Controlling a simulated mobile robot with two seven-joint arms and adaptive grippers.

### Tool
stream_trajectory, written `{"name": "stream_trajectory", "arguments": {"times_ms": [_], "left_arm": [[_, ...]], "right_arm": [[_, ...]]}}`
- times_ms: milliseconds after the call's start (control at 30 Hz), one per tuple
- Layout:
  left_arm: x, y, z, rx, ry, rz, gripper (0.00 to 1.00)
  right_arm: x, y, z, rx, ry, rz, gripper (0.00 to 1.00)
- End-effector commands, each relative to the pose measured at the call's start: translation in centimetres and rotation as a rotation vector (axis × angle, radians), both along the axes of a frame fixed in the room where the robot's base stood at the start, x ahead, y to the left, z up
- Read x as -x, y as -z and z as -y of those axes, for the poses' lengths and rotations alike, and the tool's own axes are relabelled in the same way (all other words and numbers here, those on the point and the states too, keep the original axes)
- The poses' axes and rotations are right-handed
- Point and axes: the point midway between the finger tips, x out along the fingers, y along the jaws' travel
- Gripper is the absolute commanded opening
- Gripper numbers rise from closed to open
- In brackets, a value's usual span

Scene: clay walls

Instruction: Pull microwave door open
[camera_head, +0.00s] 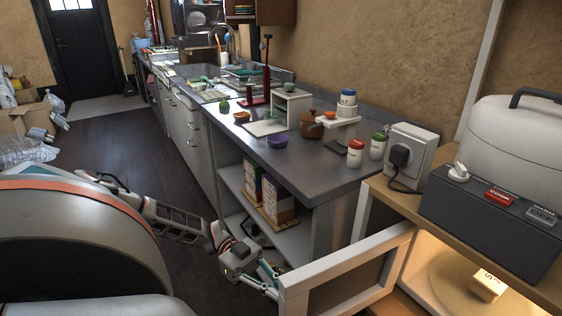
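The microwave (411,287) is at the lower right, its lit cavity showing a round turntable (445,272). Its pale-framed door (345,262) with a dark panel stands partly open, swung out to the left.
A small pale block (487,286) sits inside the microwave. A cooker with a dark front panel (490,215) stands on top. The grey counter (300,165) holds jars, bowls and a pot; boxes (270,198) fill the shelf below. The dark floor (110,150) is clear along the cabinets.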

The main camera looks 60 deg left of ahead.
Motion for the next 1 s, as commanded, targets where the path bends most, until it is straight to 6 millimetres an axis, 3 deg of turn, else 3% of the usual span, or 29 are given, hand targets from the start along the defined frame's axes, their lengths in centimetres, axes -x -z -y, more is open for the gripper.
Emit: {"name": "stream_trajectory", "arguments": {"times_ms": [367, 400, 433, 800, 1000], "left_arm": [[0.1, 0.0, 0.0, 0.001, 0.001, -0.004, 0.0], [0.1, 0.0, 0.0, 0.001, 0.001, -0.003, 0.17], [0.1, 0.0, 0.0, 0.001, 0.001, -0.003, 0.23], [0.0, 0.0, -0.2, -0.001, 0.0, -0.001, 0.23], [0.5, 0.1, -2.4, -0.004, -0.002, -0.003, 0.23]], "right_arm": [[0.0, 0.1, 0.0, 0.001, -0.001, -0.001, 0.0], [0.0, 0.1, 0.0, 0.001, -0.001, -0.001, 0.0], [0.0, 0.1, 0.0, 0.001, -0.001, -0.001, 0.0], [-0.1, 0.1, -0.1, -0.005, 0.005, -0.003, 0.0], [0.0, 0.1, -0.1, -0.003, 0.004, -0.002, 0.0]]}}
